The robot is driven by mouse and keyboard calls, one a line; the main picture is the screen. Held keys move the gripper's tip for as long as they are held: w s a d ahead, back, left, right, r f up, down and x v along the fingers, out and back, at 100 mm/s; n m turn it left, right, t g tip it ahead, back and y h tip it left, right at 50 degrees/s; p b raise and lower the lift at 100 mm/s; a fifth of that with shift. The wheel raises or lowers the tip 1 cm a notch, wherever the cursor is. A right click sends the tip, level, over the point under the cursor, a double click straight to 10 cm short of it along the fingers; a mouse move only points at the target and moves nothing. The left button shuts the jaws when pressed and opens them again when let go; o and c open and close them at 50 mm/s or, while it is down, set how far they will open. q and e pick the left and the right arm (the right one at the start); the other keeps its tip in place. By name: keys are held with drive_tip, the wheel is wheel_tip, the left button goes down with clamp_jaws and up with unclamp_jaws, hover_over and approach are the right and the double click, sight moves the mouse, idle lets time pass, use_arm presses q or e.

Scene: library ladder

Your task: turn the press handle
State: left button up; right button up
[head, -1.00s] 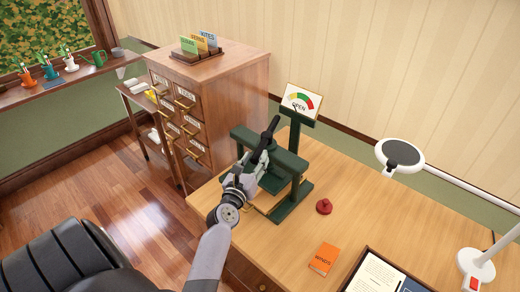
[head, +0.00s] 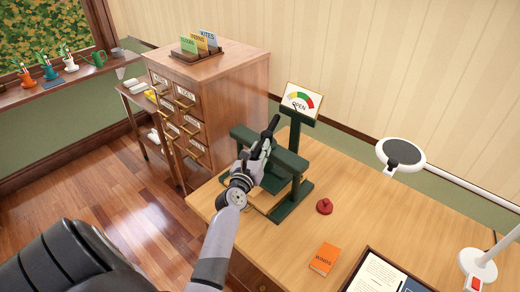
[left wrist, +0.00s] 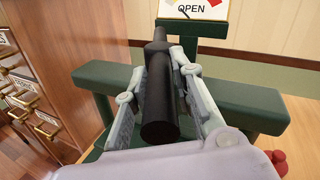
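The dark green press (head: 292,163) stands on the wooden desk, and its frame also shows in the left wrist view (left wrist: 238,104). Its black handle (head: 272,126) sticks up at a slant and shows as a thick round bar in the left wrist view (left wrist: 160,110). My left gripper (head: 262,148) is at the handle, with one finger on each side of the bar; its fingers (left wrist: 166,62) appear closed against it. The dial sign (head: 302,101) above the press reads OPEN; its needle is too small to read surely. My right gripper is not in view.
A red knob-like object (head: 324,206), an orange book (head: 324,259) and a framed paper (head: 375,275) are on the desk (head: 400,220). A white lamp (head: 400,154) reaches over its right side. A card cabinet (head: 225,95) stands close behind left.

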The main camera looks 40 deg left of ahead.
use_arm(q)
clamp_jaws()
idle(0.3)
